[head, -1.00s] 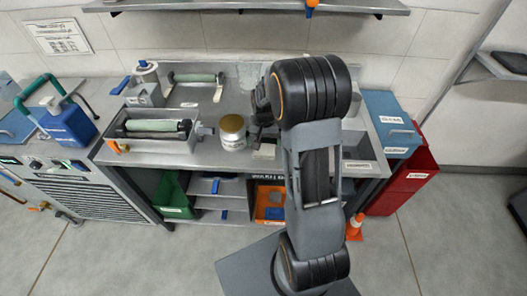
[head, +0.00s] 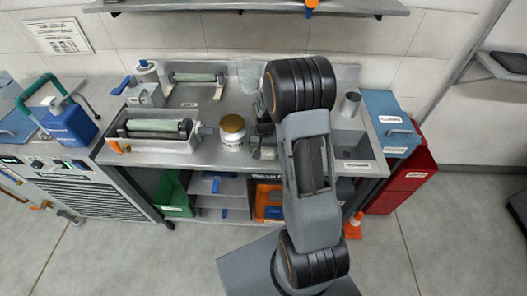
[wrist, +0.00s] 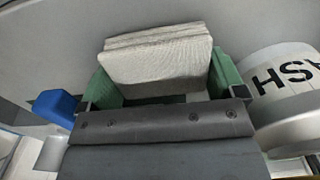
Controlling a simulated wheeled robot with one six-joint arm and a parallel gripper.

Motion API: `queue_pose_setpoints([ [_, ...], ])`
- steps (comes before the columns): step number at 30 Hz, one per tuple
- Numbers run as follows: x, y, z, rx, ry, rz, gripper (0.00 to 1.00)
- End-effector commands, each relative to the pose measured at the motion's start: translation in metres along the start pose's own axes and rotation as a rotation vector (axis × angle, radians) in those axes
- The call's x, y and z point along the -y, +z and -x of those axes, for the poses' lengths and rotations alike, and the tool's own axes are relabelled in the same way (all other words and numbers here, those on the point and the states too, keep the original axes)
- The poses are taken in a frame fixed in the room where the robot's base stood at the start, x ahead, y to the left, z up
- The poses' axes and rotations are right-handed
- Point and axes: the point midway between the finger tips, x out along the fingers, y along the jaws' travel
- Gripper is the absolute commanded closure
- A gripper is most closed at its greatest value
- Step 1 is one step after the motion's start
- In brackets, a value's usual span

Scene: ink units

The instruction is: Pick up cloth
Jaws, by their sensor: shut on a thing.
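The cloth (wrist: 158,58) is a folded, off-white, layered pad in the wrist view. It sits between the green finger pads of my gripper (wrist: 163,85), which is shut on it. In the head view my gripper (head: 261,138) is low over the steel counter, just right of the gold-lidded white jar (head: 232,132). The cloth cannot be made out clearly there, behind my gripper and arm. Whether the cloth still touches the counter cannot be told.
The jar also stands close on the right in the wrist view (wrist: 285,85), lettering showing. A roller tray (head: 155,133) is farther left on the counter (head: 200,155). A metal cup (head: 349,105) stands at the right, behind my arm. A shelf (head: 250,6) hangs above.

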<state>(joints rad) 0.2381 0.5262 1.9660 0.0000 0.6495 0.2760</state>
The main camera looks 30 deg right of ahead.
Motion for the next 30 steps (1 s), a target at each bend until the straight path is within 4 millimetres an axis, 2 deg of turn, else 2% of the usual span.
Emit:
queue_pose_setpoints([
  [11, 0.0, -0.001, 0.004, -0.002, -0.001, 0.0, 0.34],
  [14, 0.0, -0.001, 0.011, -0.003, -0.001, 0.0, 0.34],
  [18, -0.001, -0.001, 0.034, -0.007, -0.002, -0.001, 0.34],
  [27, -0.046, 0.024, 0.093, -0.006, -0.001, -0.004, 0.34],
  [30, -0.067, 0.035, 0.101, -0.004, -0.001, -0.006, 0.34],
])
